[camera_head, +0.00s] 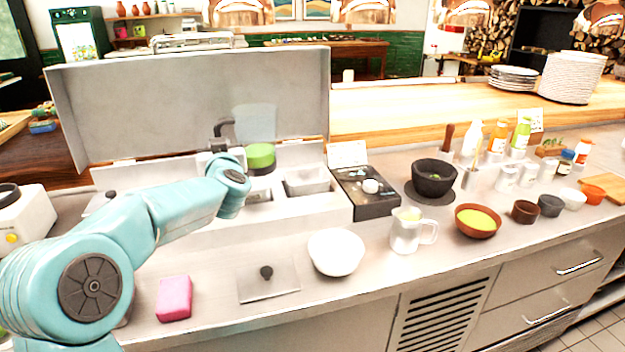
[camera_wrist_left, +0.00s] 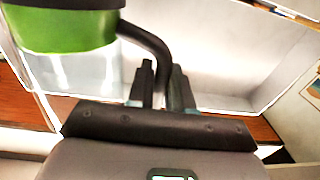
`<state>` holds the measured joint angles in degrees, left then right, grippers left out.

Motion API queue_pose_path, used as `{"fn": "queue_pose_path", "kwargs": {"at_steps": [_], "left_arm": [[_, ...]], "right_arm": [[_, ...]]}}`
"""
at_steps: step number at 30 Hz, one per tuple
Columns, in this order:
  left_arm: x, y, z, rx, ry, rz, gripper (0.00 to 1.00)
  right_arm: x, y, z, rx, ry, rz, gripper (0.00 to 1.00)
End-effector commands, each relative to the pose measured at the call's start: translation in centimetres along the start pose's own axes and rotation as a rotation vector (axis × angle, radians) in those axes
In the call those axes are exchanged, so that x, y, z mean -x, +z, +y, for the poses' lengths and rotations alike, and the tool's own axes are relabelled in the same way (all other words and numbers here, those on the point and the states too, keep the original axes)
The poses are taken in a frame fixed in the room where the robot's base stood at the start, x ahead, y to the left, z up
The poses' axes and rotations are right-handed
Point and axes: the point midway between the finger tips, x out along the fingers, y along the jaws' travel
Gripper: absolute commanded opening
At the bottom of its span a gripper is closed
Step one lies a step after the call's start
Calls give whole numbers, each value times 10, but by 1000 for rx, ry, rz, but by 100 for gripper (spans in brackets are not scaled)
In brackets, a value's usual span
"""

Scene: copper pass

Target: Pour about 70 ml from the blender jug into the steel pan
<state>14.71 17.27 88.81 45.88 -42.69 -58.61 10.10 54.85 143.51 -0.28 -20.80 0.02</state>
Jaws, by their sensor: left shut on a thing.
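The blender jug (camera_head: 260,155) is clear, with a green liquid low inside and a dark base. It looks upright, held over the back of the steel counter unit. My left gripper (camera_head: 222,133) is shut on its black handle, left of the jug body. The left wrist view also shows the jug (camera_wrist_left: 65,32) and the handle between the fingers of my left gripper (camera_wrist_left: 163,82). A pale metal pan (camera_head: 308,187), which looks like the steel pan, sits in the unit right of the jug. Another opening (camera_head: 258,196) lies below the jug, partly hidden by my arm. My right gripper is out of view.
A raised steel cover (camera_head: 190,105) stands behind the jug. A dark scale (camera_head: 365,205) is right of the pan. In front lie a lid with a knob (camera_head: 268,288), a white bowl (camera_head: 336,252) and a pink sponge (camera_head: 174,298). A jug-like pitcher (camera_head: 405,235) stands farther right.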

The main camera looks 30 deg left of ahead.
Motion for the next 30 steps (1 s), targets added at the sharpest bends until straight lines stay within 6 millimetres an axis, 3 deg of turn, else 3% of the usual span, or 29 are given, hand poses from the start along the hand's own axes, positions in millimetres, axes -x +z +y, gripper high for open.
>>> {"fn": "queue_pose_path", "kwargs": {"at_steps": [7, 17, 23, 30], "left_arm": [[-5, 9, -16, 2, -24, 5, 0], [-4, 8, -14, 1, -26, 5, 0], [-3, 0, -11, -36, -26, -3, 0], [2, -17, -6, -144, -30, -26, 0]], "right_arm": [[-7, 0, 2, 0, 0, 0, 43], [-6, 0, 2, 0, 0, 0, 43], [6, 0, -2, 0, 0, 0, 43], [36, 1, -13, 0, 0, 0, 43]]}}
